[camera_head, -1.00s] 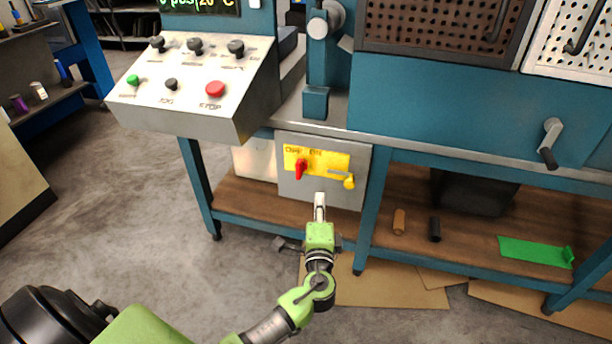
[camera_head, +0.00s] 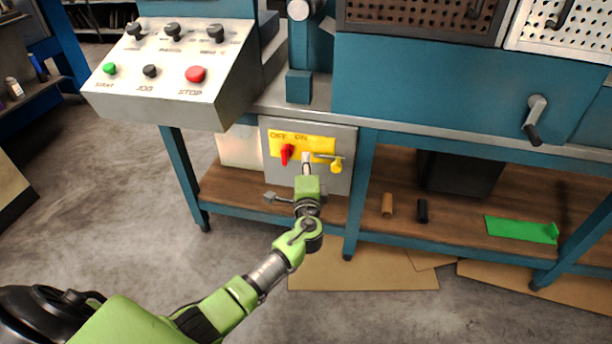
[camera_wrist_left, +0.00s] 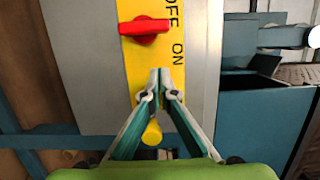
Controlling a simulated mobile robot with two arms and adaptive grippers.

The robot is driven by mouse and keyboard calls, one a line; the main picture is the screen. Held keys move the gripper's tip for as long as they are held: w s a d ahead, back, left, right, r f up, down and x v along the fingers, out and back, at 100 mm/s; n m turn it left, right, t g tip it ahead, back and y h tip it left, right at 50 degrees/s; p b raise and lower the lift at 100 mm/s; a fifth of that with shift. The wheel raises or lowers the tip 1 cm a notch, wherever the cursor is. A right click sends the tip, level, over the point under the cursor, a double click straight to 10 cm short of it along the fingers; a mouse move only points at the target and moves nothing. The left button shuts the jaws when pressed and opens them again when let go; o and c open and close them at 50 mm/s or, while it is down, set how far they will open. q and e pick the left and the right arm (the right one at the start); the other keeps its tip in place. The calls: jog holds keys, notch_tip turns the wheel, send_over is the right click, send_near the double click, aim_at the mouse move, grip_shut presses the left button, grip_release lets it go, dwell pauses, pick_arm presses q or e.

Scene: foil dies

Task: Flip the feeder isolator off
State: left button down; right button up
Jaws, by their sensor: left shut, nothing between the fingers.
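The isolator is a red handle (camera_head: 286,154) on a yellow plate (camera_head: 318,144) marked OFF and ON, on the front of a grey box (camera_head: 277,172). The handle points roughly downward, under the lettering. It shows in the left wrist view (camera_wrist_left: 145,28) near the OFF label.
A sloped control panel (camera_head: 170,85) with buttons and knobs overhangs to the upper left. The teal bench leg (camera_head: 358,195) stands right of the box. A wooden shelf (camera_head: 452,205) holds small cylinders and a green piece. Cardboard (camera_head: 365,270) lies on the floor.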

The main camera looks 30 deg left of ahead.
aim_at(285, 155)
pick_arm(q)
jog(key=shift+s+a, duration=0.15)
jog(key=shift+a, duration=0.9)
jog(key=shift+s+a, duration=0.15)
jog(key=shift+a, duration=0.85)
pick_arm(e)
jog(key=shift+s+d+f+g, duration=0.1)
jog(key=shift+s+g, duration=0.05)
jog(key=shift+s, duration=0.2)
jog(key=shift+s+d+f+g, duration=0.1)
jog(key=shift+s+g, duration=0.05)
jog(key=shift+s, duration=0.2)
